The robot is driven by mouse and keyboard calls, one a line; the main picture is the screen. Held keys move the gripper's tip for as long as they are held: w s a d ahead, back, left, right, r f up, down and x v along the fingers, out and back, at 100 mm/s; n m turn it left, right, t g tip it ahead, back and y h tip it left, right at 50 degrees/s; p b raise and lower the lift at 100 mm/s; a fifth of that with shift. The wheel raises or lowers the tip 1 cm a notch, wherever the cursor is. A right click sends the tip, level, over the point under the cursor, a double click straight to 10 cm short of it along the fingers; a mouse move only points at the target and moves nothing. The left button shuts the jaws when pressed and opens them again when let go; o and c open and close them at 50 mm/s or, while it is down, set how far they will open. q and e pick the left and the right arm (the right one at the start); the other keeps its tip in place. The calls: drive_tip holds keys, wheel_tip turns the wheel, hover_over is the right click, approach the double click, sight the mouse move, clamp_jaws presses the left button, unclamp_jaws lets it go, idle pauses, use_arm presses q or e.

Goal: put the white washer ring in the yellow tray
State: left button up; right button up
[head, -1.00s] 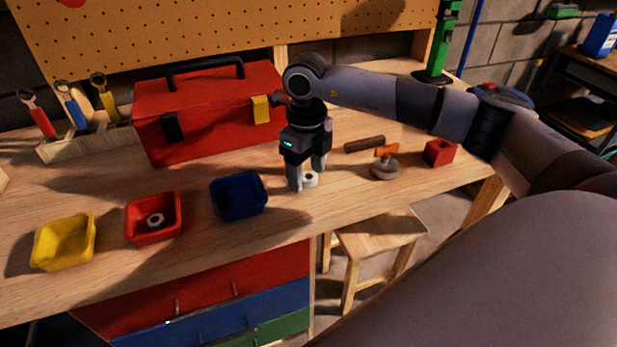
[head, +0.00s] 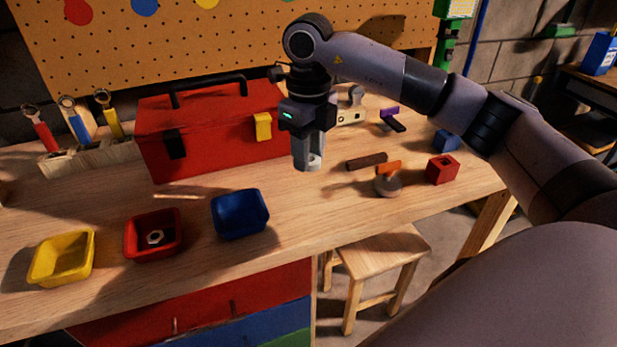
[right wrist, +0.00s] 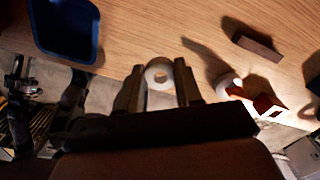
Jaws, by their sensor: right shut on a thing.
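The white washer ring (right wrist: 159,74) is held between the two fingers of my right gripper (right wrist: 158,88) in the right wrist view. In the head view the right gripper (head: 309,162) hangs above the bench, right of the blue tray, with the white ring (head: 314,162) at its fingertips. The yellow tray (head: 63,258) stands at the far left of the bench and looks empty. My left gripper is not in view.
A red tray (head: 153,236) with a metal nut (head: 155,237) and an empty blue tray (head: 240,214) stand between the gripper and the yellow tray. A red toolbox (head: 212,130) stands behind.

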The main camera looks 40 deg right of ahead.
wheel_tip(320, 180, up, 12)
drive_tip(key=p, duration=0.1)
drive_tip(key=shift+a+f, duration=0.15)
